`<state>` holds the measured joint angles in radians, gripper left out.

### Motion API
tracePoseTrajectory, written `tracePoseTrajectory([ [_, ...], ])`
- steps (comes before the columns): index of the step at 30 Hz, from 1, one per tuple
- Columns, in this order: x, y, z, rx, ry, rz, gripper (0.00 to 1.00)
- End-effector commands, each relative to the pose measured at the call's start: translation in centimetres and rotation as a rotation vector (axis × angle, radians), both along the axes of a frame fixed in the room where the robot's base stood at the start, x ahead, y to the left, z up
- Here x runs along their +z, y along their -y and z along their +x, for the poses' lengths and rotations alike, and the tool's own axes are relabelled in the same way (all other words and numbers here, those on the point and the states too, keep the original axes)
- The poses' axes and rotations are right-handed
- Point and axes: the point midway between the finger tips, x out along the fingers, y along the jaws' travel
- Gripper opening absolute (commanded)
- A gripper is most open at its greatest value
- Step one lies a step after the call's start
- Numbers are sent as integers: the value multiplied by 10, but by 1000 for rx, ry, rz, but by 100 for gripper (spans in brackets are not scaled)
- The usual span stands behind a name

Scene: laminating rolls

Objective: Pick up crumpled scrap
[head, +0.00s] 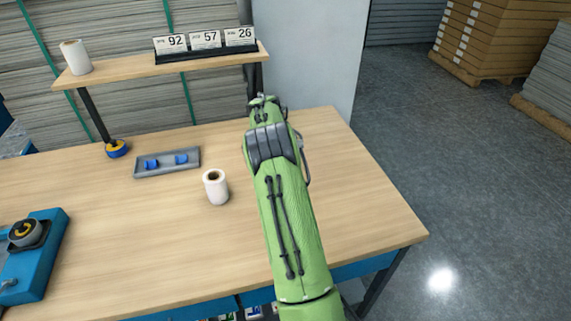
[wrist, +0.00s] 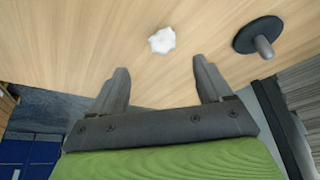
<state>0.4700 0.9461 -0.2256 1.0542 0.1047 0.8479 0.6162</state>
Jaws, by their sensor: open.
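The crumpled scrap (wrist: 162,40) is a small white lump on the wooden table, seen in the wrist view. It lies just beyond the fingertips, roughly centred between them, and nothing touches it. My gripper (wrist: 160,67) is open and empty, its two dark fingers spread apart. In the head view my green arm reaches over the right part of the table. The scrap does not show there, and the fingers cannot be made out clearly.
A dark round base with a post (wrist: 262,38) stands right of the scrap. On the table (head: 130,240) are a white roll (head: 216,188), a grey tray (head: 190,151) with blue pieces, a blue-yellow tape roll (head: 116,149) and a blue machine (head: 40,265). A shelf (head: 115,74) stands behind.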

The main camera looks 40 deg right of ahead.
Motion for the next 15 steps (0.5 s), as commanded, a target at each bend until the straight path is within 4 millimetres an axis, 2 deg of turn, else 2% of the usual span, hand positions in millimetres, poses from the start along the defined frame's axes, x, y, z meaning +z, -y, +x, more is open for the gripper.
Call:
tracePoseTrajectory([
  [1,-15,5,2,1,-2,2,78],
  [3,-30,10,3,2,-1,2,78],
  [8,-46,18,6,0,1,0,78],
  [15,-84,38,12,3,0,0,78],
])
